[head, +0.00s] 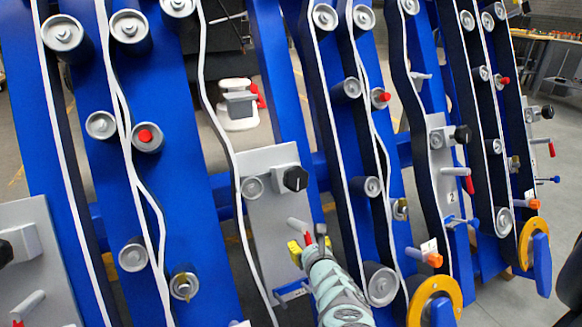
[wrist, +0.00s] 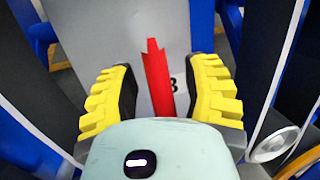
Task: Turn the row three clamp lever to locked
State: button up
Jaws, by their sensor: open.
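The row three clamp lever shows in the wrist view as a red lever (wrist: 157,78) in front of a grey panel marked 3 (wrist: 174,85). In the head view, the red lever (head: 308,238) is partly hidden by my gripper, on the lower part of the grey panel (head: 262,215). My gripper (head: 311,246) is open. Its yellow fingers (wrist: 158,85) stand to the left and right of the red lever, with a gap on each side. The lower end of the lever is hidden behind the gripper body.
A black knob (head: 295,178) sits above the lever on the same panel, and a blue handle (head: 291,290) is below. Blue chassis beams (head: 190,150) with grey rollers (head: 382,284) and pale belts flank the panel. Panel 2 (head: 437,150) is to the right.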

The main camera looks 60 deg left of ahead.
jog(key=shift+s+d+r, duration=0.15)
jog(key=shift+s+d, duration=0.25)
jog(key=shift+d, duration=0.15)
jog(key=shift+s+d+r, duration=0.1)
jog(key=shift+d+r, duration=0.35)
jog(key=shift+d, duration=0.15)
jog(key=shift+v, duration=2.2)
